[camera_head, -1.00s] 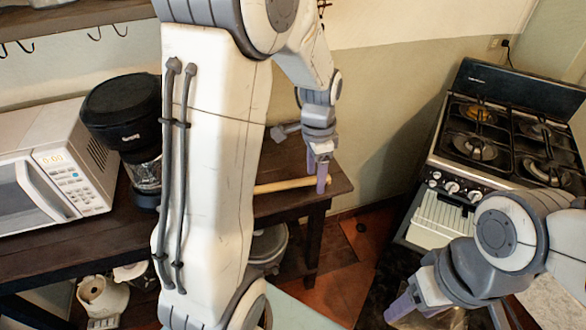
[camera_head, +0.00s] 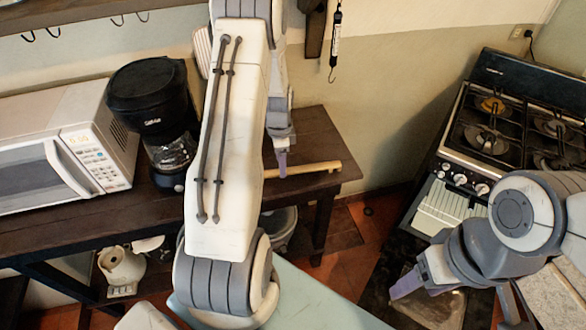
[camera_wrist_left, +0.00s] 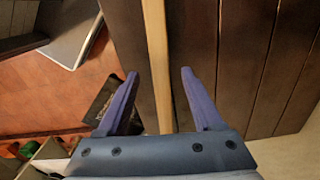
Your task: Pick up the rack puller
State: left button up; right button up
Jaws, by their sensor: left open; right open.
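The rack puller (camera_head: 312,168), a pale wooden stick, lies on the dark wooden table near its right end. Its left part is hidden behind my left arm in the head view. My left gripper (camera_head: 281,158) is open above the table, at the stick. In the left wrist view the stick (camera_wrist_left: 155,45) runs lengthwise between the two spread purple fingers of my left gripper (camera_wrist_left: 159,74), with a gap on each side. Whether the fingers are level with it I cannot tell. My right gripper (camera_head: 408,286) is open and empty, low in front of the stove.
A black coffee maker (camera_head: 150,95) and a white microwave (camera_head: 75,140) stand on the table (camera_head: 300,130), left of my left arm. A stove (camera_head: 465,150) stands at the right.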

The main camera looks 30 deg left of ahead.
pick_arm(q)
jog(key=shift+a+f, duration=0.1)
jog(key=shift+f, duration=1.25)
grip_shut()
jog(key=shift+r, duration=0.1)
